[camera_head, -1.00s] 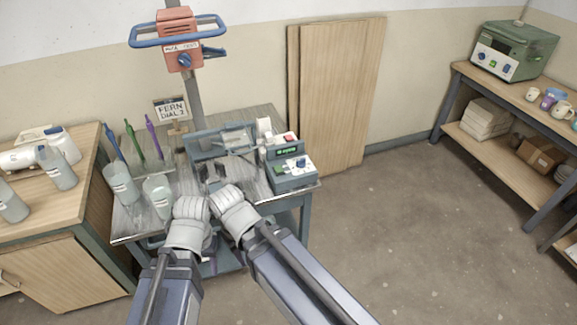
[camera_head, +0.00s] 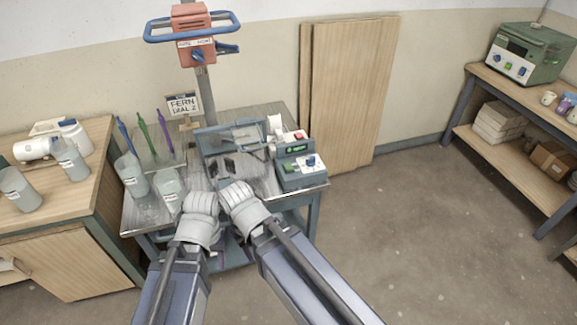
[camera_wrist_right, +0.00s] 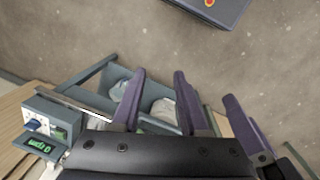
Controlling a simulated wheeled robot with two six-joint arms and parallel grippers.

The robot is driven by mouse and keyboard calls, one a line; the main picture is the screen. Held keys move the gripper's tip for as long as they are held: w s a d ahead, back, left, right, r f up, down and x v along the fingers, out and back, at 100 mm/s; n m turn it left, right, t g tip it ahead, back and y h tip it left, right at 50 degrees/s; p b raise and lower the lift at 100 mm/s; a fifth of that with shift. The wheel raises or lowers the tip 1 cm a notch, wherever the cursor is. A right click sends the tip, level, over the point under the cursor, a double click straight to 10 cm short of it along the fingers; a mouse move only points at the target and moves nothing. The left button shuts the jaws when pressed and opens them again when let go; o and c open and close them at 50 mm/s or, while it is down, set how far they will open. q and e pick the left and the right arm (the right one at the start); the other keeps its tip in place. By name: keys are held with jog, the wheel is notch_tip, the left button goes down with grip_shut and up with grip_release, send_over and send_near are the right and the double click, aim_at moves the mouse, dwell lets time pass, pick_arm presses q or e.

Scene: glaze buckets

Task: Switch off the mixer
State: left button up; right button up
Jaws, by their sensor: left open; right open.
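The mixer (camera_head: 192,35) has a red head with a blue handle loop and a blue knob (camera_head: 197,56). It stands upright on a grey pole behind the cart. My left gripper (camera_head: 221,172) is open and empty above the cart top, well below and in front of the mixer head. My right arm's wrist is close beside it. My right gripper's purple fingers (camera_wrist_right: 160,75) are apart with nothing between them in the right wrist view. Its fingertips are hidden by the wrist in the head view. Neither gripper touches the mixer.
A wooden cabinet (camera_head: 80,205) stands left. A shelf with a green oven (camera_head: 528,52) stands right. Floor at right is clear.

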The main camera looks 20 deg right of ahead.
jog(key=shift+m+t+y, duration=0.4)
jog(key=shift+t+y, duration=0.1)
jog(key=shift+t, duration=0.2)
jog(key=w, duration=0.3)
jog(key=w+d, duration=0.1)
jog(key=w, duration=0.2)
jog(key=w+d, duration=0.1)
jog(key=w, duration=0.2)
jog(key=shift+w+d+f, duration=0.1)
jog(key=shift+w, duration=0.15)
jog(key=c, duration=0.4)
jog(key=w+d, duration=0.1)
jog(key=w, duration=0.2)
jog(key=w+d+t, duration=0.1)
jog(key=w+d, duration=0.1)
jog(key=w, duration=0.1)
jog(key=w+d+m+t, duration=0.1)
jog(key=w, duration=0.2)
jog(key=shift+w+d+r+y, duration=0.2)
jog(key=shift+d+y, duration=0.1)
jog(key=shift+d, duration=0.1)
grip_shut()
jog(key=w+d+r+m+t, duration=0.2)
jog(key=w+d+r+t, duration=0.1)
jog(key=w+d, duration=1.1)
jog(key=shift+d+t+b, duration=0.35)
jog(key=shift+t, duration=0.05)
